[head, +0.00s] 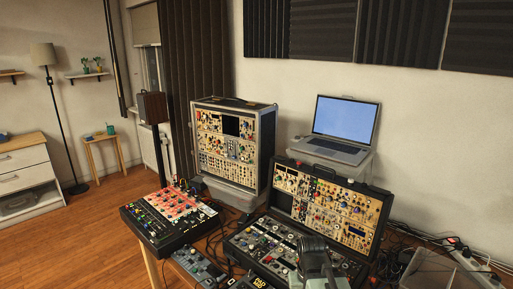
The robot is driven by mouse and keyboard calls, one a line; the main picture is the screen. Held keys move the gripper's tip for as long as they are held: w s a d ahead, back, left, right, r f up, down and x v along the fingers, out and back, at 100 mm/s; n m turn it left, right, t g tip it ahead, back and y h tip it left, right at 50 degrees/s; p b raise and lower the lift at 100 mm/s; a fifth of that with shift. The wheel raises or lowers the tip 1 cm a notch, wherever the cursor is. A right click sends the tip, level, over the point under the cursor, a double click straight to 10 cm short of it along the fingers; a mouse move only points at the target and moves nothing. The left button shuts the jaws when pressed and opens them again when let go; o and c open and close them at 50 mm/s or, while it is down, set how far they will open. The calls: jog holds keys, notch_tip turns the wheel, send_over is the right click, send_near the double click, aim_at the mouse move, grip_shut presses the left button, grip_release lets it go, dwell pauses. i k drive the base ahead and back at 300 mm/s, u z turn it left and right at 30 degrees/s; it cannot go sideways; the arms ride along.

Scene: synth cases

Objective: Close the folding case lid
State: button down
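The folding case stands open on the table in the head view. Its lid (362,212) is a dark-framed panel of cream modules with knobs, tilted up and back behind the base. The base (262,243) lies flat in front, with dark and light knobbed panels. My gripper (314,243) is a dark grey shape at the bottom, in front of the base's right part, and hides some of it. Its fingers do not show clearly, so I cannot tell if it is open or shut, or whether it touches the case.
A laptop (341,130) sits on a stand behind the lid. An upright synth case (235,150) stands to the left. A mixer (172,215) and a small grey device (198,266) lie left of the base. Loose cables run between them and along the right wall.

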aim_at(297, 203)
jog(key=k, duration=1.25)
jog(key=u, duration=0.45)
jog(key=i, duration=0.55)
jog(key=u, duration=0.7)
jog(key=i, duration=2.55)
jog(key=z, duration=1.2)
jog(key=k, duration=0.75)
jog(key=z, duration=0.15)
jog(key=i, duration=0.85)
jog(key=u, duration=0.05)
